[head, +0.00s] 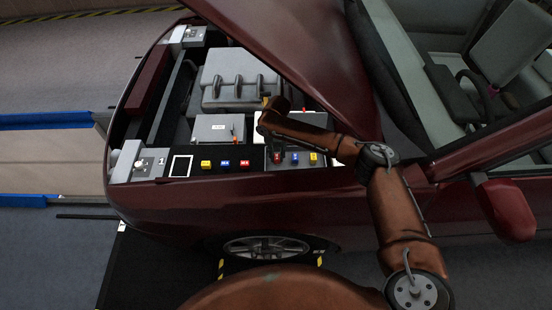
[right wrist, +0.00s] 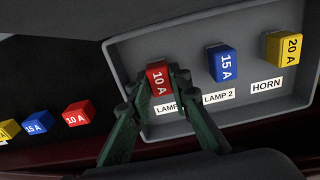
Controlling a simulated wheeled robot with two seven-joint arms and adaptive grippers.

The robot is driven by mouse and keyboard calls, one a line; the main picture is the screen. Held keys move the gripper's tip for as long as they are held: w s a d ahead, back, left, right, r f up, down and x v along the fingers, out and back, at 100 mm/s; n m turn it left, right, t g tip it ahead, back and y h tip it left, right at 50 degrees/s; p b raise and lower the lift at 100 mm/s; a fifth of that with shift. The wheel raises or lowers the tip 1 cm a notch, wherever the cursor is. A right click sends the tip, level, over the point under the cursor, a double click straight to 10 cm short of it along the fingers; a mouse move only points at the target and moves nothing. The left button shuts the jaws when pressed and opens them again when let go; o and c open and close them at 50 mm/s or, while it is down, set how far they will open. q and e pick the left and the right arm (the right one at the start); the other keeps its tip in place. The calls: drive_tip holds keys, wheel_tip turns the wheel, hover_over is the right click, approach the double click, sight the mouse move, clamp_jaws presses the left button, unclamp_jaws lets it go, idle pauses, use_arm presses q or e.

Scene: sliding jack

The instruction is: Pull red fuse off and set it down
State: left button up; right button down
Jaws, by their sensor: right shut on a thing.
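The red 10 A fuse (right wrist: 157,76) is between the fingers of my right gripper (right wrist: 160,88) in the right wrist view. The gripper is shut on it, one finger on each side. The fuse is at the left of the grey fuse panel (right wrist: 200,50), over a label partly hidden by a finger, "LAMP". I cannot tell whether it is still seated. In the head view my right gripper (head: 276,152) reaches down into the engine bay, with the red fuse (head: 277,158) at its tips. My left gripper is not in view.
On the panel are a blue 15 A fuse (right wrist: 222,62) at LAMP 2 and a yellow 20 A fuse (right wrist: 284,48) at HORN. Left of the panel, another red fuse (head: 244,164), a blue one (head: 226,164) and a yellow one (head: 206,164) stand. The raised hood (head: 300,50) overhangs the bay.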

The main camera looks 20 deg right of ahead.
sight(277, 157)
drive_tip(key=shift+r+p, duration=0.55)
drive_tip(key=shift+r, duration=0.1)
idle(0.6)
drive_tip(key=shift+r+p, duration=0.8)
drive_tip(key=shift+r, duration=0.35)
